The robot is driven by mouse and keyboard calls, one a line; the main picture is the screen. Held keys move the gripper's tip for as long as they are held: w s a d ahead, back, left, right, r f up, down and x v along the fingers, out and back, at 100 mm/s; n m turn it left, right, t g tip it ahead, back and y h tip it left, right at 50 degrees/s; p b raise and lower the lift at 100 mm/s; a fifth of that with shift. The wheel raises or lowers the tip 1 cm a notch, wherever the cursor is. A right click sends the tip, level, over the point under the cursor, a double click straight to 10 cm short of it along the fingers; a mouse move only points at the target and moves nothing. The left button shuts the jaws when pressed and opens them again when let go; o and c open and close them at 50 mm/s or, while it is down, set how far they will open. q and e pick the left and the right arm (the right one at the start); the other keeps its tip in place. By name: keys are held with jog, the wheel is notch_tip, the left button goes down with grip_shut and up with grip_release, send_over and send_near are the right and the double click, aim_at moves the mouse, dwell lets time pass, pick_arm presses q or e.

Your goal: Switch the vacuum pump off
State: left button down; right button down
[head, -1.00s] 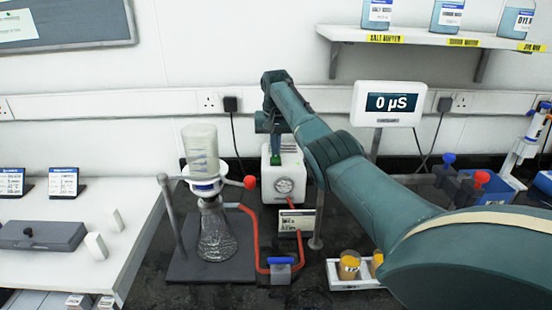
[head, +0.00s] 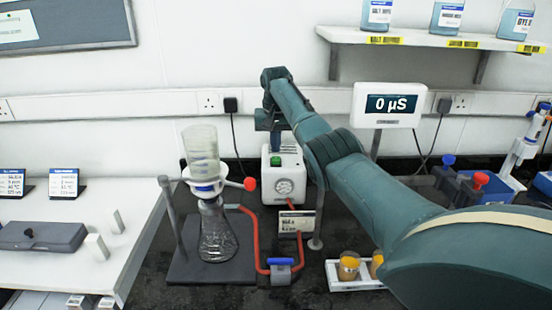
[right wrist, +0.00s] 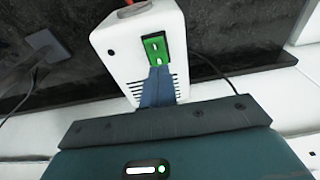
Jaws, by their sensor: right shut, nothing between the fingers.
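The vacuum pump (head: 298,189) is a white box with a round gauge (head: 286,186) on its front, standing on the dark bench near the wall. Its green rocker switch (head: 275,161) is on top. In the right wrist view the switch (right wrist: 155,49) shows white marks; I cannot tell which way it is set. My right gripper (head: 275,141) is shut and empty. Its blue fingertips (right wrist: 159,70) are right at the switch's near edge in the right wrist view; whether they touch it is unclear. My left gripper is not in view.
A filter funnel (head: 203,150) and flask (head: 217,232) stand on a dark base left of the pump. A red hose (head: 255,240) runs through a blue-handled valve (head: 280,264). A meter (head: 389,105) stands right, and a tray of cups (head: 345,284) is in front.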

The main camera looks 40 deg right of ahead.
aim_at(276, 158)
jog(key=shift+r, duration=2.5)
